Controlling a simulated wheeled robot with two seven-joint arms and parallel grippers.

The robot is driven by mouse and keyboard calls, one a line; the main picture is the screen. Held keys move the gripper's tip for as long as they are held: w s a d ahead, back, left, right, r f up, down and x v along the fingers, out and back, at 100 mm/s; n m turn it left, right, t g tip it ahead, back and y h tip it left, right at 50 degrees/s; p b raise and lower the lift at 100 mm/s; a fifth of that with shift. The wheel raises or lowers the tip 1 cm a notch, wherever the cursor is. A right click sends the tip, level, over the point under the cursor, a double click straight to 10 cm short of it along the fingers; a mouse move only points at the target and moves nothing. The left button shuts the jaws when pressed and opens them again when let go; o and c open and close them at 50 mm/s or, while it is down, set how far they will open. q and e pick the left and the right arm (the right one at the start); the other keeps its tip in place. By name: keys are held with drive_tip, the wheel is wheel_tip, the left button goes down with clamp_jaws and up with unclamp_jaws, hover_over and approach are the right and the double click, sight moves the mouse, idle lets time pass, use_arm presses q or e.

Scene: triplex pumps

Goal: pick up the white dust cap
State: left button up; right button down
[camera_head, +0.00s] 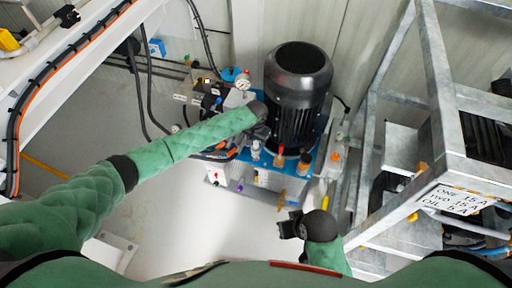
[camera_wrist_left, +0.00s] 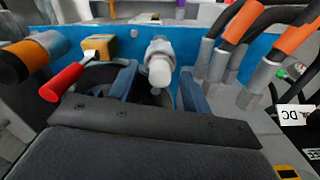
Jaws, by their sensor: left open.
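The white dust cap (camera_wrist_left: 160,70) shows in the left wrist view as a pale rounded end on a grey metal fitting in front of the blue plate. My left gripper (camera_wrist_left: 160,88) is open, with one blue-grey finger to either side of the cap; I see no contact. In the head view my left gripper (camera_head: 262,131) is at the blue pump base, below the black motor, and I cannot make out the cap there for sure. My right gripper (camera_head: 289,226) is low in the head view, away from the pump, and its jaw opening is unclear.
The black motor (camera_head: 297,88) stands just behind my left gripper. A red-handled valve (camera_wrist_left: 62,82) and orange-sleeved hoses (camera_wrist_left: 237,27) flank the cap in the wrist view. A grey metal frame (camera_head: 440,90) fills the right side. Open floor (camera_head: 165,210) lies at left.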

use_arm(q)
drive_tip(key=shift+f, duration=0.5)
clamp_jaws()
drive_tip(key=shift+r, duration=0.15)
